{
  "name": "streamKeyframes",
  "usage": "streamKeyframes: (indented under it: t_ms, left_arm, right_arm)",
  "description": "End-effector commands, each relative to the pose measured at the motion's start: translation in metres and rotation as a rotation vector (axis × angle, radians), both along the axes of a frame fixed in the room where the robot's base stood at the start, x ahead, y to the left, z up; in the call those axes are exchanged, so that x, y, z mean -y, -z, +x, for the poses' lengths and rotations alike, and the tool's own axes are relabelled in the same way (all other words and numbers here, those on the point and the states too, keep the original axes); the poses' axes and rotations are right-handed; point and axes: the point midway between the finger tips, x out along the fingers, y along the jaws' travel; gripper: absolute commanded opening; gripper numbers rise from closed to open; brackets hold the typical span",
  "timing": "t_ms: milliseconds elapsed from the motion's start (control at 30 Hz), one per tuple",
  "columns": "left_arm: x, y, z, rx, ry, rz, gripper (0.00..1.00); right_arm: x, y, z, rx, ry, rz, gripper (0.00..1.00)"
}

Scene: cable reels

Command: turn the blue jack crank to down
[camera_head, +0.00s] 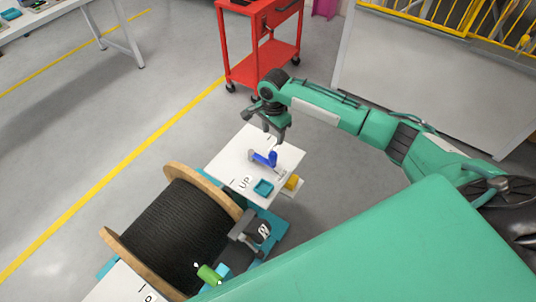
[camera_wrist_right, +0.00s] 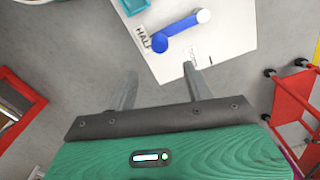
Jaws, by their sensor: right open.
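The blue jack crank (camera_head: 265,159) is on a white panel (camera_head: 229,160) in the head view. In the right wrist view, the crank (camera_wrist_right: 181,30) has a white round end at the upper right, and its blue knob end lies beside the label HALF (camera_wrist_right: 143,39). Another label (camera_wrist_right: 188,60) is partly hidden behind a finger. An UP label (camera_head: 244,183) shows on the panel in the head view. My right gripper (camera_head: 268,128) is open and empty, above the panel's far side, apart from the crank. My left gripper is not in view.
A teal square tray (camera_head: 263,187) sits on the panel's near side. A large black cable reel (camera_head: 178,232) with wooden flanges stands left of the panel, with a green handle (camera_head: 208,274) near it. A red cart (camera_head: 262,45) stands behind.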

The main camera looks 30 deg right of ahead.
Motion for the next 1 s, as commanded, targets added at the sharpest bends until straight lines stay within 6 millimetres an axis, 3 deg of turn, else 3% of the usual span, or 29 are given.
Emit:
streamKeyframes:
  t_ms: [167,600,800,1000]
  left_arm:
    - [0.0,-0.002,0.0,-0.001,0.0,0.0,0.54]
    - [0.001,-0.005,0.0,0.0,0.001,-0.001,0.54]
    - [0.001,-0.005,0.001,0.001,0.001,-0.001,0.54]
    - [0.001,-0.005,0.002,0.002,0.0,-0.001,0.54]
  right_arm:
    - [0.0,0.025,-0.001,-0.004,0.001,0.0,0.52]
    - [0.0,0.113,0.0,-0.001,0.001,-0.001,0.52]
    - [0.0,0.132,0.0,0.0,-0.001,0.001,0.52]
    - [0.0,0.136,0.0,0.001,-0.002,0.0,0.52]
